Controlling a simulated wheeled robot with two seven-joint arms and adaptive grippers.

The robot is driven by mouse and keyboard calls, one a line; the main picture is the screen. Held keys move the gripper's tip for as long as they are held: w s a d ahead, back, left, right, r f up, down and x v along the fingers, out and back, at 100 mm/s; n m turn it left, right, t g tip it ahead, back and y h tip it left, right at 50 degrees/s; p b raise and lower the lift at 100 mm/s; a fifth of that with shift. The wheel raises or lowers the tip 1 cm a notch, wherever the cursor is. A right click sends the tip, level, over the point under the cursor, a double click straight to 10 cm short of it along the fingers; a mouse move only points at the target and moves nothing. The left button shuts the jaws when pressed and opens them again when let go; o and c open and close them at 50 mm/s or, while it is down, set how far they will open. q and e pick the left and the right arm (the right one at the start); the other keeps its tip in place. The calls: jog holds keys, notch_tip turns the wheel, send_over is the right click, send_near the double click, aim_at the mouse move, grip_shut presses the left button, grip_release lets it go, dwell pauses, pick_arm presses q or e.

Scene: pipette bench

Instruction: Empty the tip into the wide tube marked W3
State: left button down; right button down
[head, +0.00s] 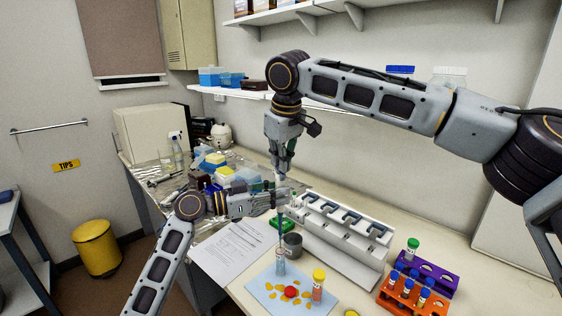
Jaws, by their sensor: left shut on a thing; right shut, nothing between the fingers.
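My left gripper (283,193) is shut on a slim upright pipette (281,212). The pipette's thin tip points down at the mouth of an uncapped wide tube (280,266) with bluish contents. I cannot tell whether the tip end is inside the tube or just above it. My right gripper (283,172) is shut and empty, pointing down right above the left gripper, near the pipette's top; contact is unclear. Another wide tube (318,287) with a yellow cap stands to the right. The tube markings are too small to read, so I cannot tell which is W3.
A light blue mat (262,292) carries yellow pieces and a red round thing (291,293). A grey cup (292,244) stands behind. A white pipette rack (345,255) and orange tube rack (404,298) stand right. Papers (232,252) lie left; cluttered boxes are behind.

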jog(key=shift+r, duration=0.75)
dwell(1.2)
jog(key=shift+r, duration=3)
pick_arm(q)
jog(key=shift+r, duration=0.1)
